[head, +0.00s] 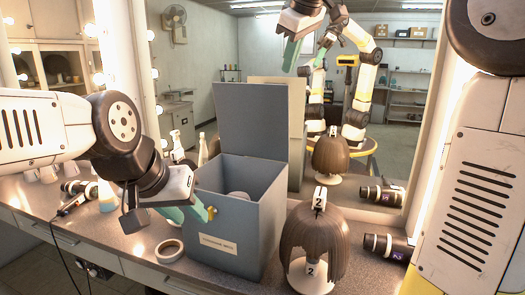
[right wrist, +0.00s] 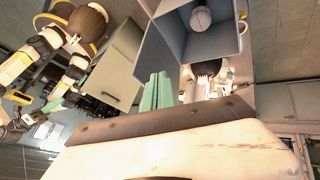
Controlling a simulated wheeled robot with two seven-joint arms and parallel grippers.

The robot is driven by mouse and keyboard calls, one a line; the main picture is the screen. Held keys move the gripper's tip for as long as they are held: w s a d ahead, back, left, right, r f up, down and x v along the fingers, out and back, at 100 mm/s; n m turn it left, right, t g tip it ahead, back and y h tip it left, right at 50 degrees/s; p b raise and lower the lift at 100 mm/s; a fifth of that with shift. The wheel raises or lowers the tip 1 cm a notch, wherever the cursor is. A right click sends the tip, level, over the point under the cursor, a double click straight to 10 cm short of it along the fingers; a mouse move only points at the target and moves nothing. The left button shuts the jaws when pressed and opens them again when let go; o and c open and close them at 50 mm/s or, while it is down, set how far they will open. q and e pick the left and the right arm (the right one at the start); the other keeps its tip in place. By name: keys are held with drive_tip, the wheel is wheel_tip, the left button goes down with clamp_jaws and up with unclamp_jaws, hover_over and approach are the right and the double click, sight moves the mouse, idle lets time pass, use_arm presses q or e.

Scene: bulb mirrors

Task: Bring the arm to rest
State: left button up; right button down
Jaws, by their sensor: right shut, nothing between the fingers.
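My right gripper (head: 291,52) hangs at the top of the head view, above the box and in front of the mirror. Its teal fingers (right wrist: 155,92) are together and empty in the right wrist view. My left gripper (head: 188,212) is low at the left front side of the grey box (head: 225,245), close to its yellow latch (head: 211,213). I cannot tell whether its fingers are apart or touch the latch. The box lid (head: 250,120) stands up. A pale round bulb (head: 238,197) lies inside the box; it also shows in the right wrist view (right wrist: 200,18).
A brown wig on a stand (head: 315,240), tagged 2, stands right of the box. A dark cylinder (head: 388,246) lies farther right. A tape roll (head: 169,250) lies front left. Bottles (head: 202,150) stand behind. The mirror (head: 400,130) reflects my arms, the box and wig.

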drive_tip(key=s+d+f+m, duration=0.4)
drive_tip(key=s+f+m, duration=0.1)
drive_tip(key=s+f, duration=0.6)
drive_tip(key=s+d+f+m, duration=0.3)
drive_tip(key=s+f+m, duration=0.2)
drive_tip(key=s+f, duration=0.6)
wheel_tip(320, 180, down, 5)
drive_tip(key=shift+s+d+f+g, duration=0.1)
drive_tip(key=shift+s+d+g, duration=0.2)
drive_tip(key=shift+d+g, duration=0.1)
drive_tip(key=shift+a, duration=0.1)
